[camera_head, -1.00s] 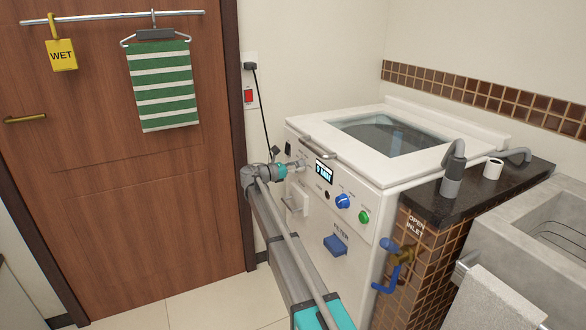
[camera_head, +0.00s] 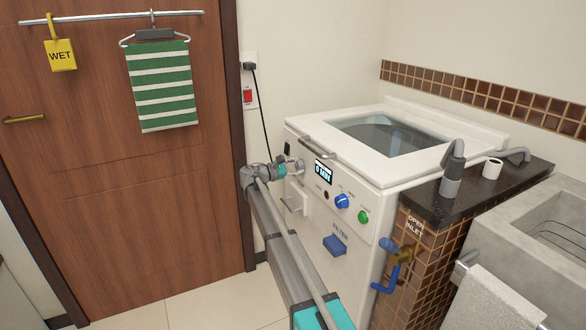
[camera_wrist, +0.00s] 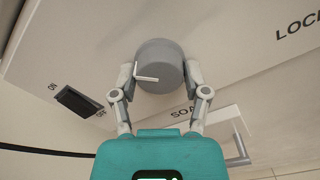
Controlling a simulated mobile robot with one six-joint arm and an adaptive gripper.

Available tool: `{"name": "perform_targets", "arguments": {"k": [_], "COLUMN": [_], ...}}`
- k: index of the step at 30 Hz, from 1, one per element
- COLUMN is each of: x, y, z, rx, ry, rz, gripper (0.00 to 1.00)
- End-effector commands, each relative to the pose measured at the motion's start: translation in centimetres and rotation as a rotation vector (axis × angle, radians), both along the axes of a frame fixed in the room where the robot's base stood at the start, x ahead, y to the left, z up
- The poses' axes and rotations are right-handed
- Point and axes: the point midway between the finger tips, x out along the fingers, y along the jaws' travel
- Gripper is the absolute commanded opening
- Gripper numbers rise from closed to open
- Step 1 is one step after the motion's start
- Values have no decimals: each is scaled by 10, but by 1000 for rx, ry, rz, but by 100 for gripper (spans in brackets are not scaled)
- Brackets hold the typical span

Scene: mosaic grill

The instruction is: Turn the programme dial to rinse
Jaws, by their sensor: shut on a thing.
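A round grey dial (camera_wrist: 160,66) with a white pointer bar sits on the white machine's front panel in the wrist view. I take it for the programme dial. My gripper (camera_wrist: 160,72) has a finger on each side of it and is shut on it. The pointer lies from the dial's middle toward the left of the picture. A partly hidden label starting "SOA" shows beside the right finger; no rinse mark is readable. In the head view my gripper (camera_head: 296,168) is at the panel's upper left and mostly hides the dial.
A black ON/OFF rocker switch (camera_wrist: 77,102) is left of the dial. The machine (camera_head: 375,178) also has a display (camera_head: 323,173), blue knob (camera_head: 342,201), green button (camera_head: 363,216) and blue filter handle (camera_head: 335,245). A grey handle (camera_wrist: 238,150) juts out near my right finger.

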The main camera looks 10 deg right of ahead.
Motion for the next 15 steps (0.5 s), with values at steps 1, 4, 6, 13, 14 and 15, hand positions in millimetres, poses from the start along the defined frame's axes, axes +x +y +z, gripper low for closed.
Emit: {"name": "perform_targets", "arguments": {"k": [1,4,6,13,14,15], "x": [-7,-7,-7,-7,-7,-7], "y": [-7,-7,-7,-6,-6,-6], "z": [-1,-1,-1,-2,-2,-2], "rx": [16,40,54,87,89,91], "ry": [-35,-107,-151,-243,-251,-258], "rz": [-20,-20,-20,-20,-20,-19], "gripper": [12,12,12,13,13,13]}}
